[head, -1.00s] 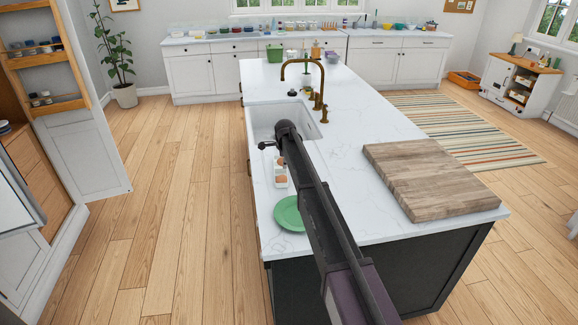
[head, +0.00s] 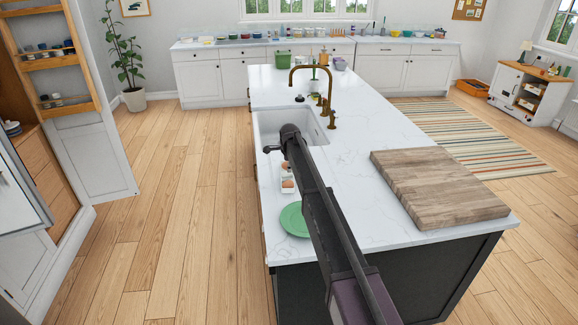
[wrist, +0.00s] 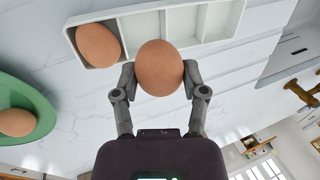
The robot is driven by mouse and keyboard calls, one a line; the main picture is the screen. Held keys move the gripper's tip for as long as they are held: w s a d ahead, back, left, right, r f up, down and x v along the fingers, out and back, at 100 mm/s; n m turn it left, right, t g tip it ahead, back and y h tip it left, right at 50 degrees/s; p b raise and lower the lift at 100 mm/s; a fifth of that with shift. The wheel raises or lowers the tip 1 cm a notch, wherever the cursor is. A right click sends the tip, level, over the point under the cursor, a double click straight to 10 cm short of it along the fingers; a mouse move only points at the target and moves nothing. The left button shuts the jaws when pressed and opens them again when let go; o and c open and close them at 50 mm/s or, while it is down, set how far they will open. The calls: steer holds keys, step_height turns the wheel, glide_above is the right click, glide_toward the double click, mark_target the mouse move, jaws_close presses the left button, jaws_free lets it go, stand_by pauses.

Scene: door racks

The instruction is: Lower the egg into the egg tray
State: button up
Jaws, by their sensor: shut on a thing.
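My gripper (wrist: 159,82) is shut on a brown egg (wrist: 160,66) in the wrist view, one finger on each side of it. The held egg overlaps the near edge of the white egg tray (wrist: 222,37), in front of its second compartment from the left; I cannot tell its height above the tray. Another brown egg (wrist: 98,44) sits in the tray's leftmost compartment. The compartments to the right look empty.
A green plate (head: 293,220) lies near the counter's front-left corner; the wrist view shows a brown egg (wrist: 16,122) on it. A wooden board (head: 438,187) lies to the right. A sink (head: 268,127) and brass faucet (head: 330,85) are behind. The white counter (head: 375,130) between is bare.

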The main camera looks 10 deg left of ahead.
steer(key=shift+f, duration=0.2)
steer(key=shift+f+b, duration=0.45)
steer(key=shift+b, duration=0.2)
steer(key=shift+f+b, duration=1.5)
stand_by(2.0)
steer(key=o, duration=0.8)
steer(key=shift+r, duration=0.2)
